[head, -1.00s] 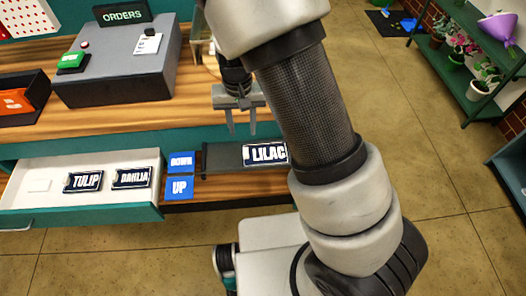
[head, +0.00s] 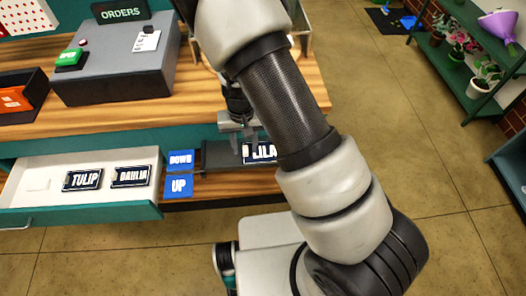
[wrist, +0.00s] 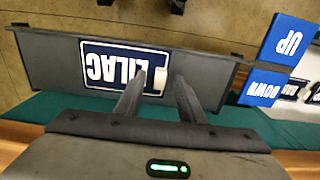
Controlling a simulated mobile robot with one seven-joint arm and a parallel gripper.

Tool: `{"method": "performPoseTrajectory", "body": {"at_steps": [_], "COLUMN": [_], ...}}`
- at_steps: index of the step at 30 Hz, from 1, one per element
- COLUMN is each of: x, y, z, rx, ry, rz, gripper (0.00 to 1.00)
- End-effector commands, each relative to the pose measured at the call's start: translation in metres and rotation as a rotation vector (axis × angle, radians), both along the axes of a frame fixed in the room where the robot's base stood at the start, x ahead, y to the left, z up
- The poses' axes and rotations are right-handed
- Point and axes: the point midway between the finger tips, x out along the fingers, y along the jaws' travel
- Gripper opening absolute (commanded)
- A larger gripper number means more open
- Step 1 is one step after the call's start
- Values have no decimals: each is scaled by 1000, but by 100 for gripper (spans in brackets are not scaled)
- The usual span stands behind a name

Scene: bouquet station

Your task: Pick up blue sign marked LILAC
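The blue LILAC sign (head: 262,154) has a white border and white letters. It lies on a dark grey tray (head: 218,155) at the front of the counter, and my arm hides its right end in the head view. In the wrist view the sign (wrist: 103,66) appears upside down on the long grey tray (wrist: 55,63). My gripper (wrist: 157,84) is open and empty, with its two fingers apart over the sign's lower right part in that view. Whether the fingertips touch the sign cannot be told.
Blue DOWN (head: 180,160) and UP (head: 178,186) plates sit left of the tray. An open white drawer (head: 45,205) holds TULIP (head: 82,179) and DAHLIA (head: 130,176) signs. A grey ORDERS box (head: 115,75) stands on the wooden counter (head: 190,110).

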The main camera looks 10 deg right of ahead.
Motion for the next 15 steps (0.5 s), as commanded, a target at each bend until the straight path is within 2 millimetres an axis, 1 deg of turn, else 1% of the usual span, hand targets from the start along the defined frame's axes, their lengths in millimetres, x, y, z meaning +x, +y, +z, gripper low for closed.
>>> {"method": "performPoseTrajectory", "body": {"at_steps": [1,7,8,15], "x": [0,0,0,0], "y": [0,0,0,0], "z": [0,0,0,1], "rx": [0,0,0,0], "ry": [0,0,0,0], "rz": [0,0,0,0], "gripper": [36,2,0,0]}}
